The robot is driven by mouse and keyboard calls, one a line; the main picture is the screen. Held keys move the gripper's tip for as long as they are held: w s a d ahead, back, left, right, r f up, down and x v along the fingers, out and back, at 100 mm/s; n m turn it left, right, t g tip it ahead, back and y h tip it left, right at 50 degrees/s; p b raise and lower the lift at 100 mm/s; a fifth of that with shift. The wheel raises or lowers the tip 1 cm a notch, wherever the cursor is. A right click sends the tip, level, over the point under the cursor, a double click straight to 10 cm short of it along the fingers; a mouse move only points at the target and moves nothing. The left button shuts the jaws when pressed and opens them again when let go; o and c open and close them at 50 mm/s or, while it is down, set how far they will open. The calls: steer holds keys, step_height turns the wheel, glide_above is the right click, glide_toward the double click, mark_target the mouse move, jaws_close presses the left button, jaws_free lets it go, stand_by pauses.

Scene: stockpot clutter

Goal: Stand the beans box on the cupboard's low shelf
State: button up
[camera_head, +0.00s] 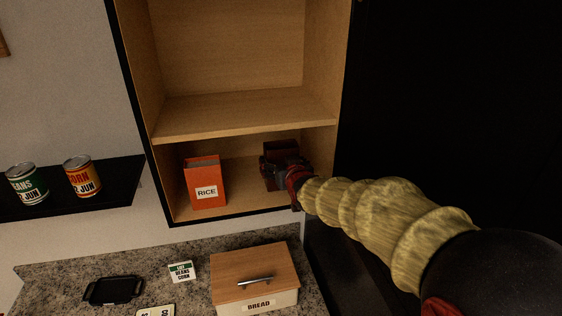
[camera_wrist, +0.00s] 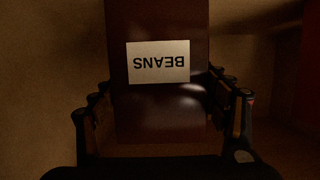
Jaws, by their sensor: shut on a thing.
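The beans box (camera_wrist: 160,105) is dark brown-red with a white BEANS label that reads upside down in the wrist view. It also shows in the head view (camera_head: 280,154), inside the cupboard's lower compartment at the right. My gripper (camera_head: 286,172) reaches into that compartment, with its fingers on both sides of the box, shut on it. The cupboard's low shelf (camera_head: 238,203) is light wood. The box's lower part is largely hidden behind my gripper in the head view, so I cannot tell whether its base touches the shelf.
An orange-red rice box (camera_head: 206,182) stands on the low shelf to the left, with a gap between. The upper shelf board (camera_head: 240,115) is above. Cans (camera_head: 82,176) stand on a black side shelf. A bread bin (camera_head: 254,280) sits on the counter below.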

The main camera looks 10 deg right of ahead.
steer(key=shift+w+f+p, duration=0.2)
steer(key=shift+f+p, duration=0.05)
steer(key=shift+p, duration=0.1)
steer(key=shift+f, duration=0.2)
steer(key=o, duration=1.7)
steer(key=shift+s+r, duration=0.1)
steer(key=shift+r, duration=0.1)
steer(key=b+v, duration=0.3)
steer(key=v, duration=0.9)
steer(key=shift+f, duration=0.15)
